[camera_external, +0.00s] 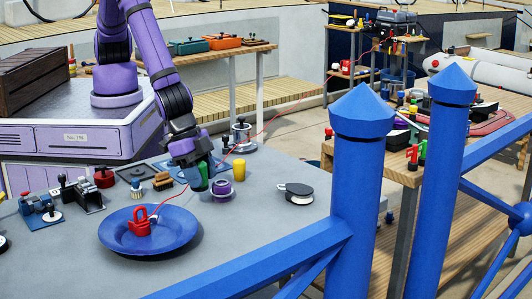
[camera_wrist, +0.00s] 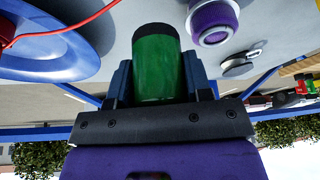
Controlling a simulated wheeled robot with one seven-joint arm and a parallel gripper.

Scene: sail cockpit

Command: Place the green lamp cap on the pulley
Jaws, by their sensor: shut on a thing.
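My gripper (camera_external: 198,178) is shut on the green lamp cap (camera_wrist: 160,68), which shows large between the two fingers in the wrist view. The cap is a green cylinder with a dark end. In the external view my gripper holds it just above the grey table and largely hides it. A flat black and white round block with a small tab, which looks like the pulley (camera_external: 296,193), lies on the table to the right, apart from the cap. It also shows in the wrist view (camera_wrist: 236,67).
A purple spool-like thing (camera_external: 221,189) stands close right of my gripper, with a yellow cylinder (camera_external: 239,169) behind it. A blue plate (camera_external: 118,240) holding a red padlock-like thing (camera_external: 138,228) with a red cord lies front left. Blue posts (camera_external: 358,190) rise at the right.

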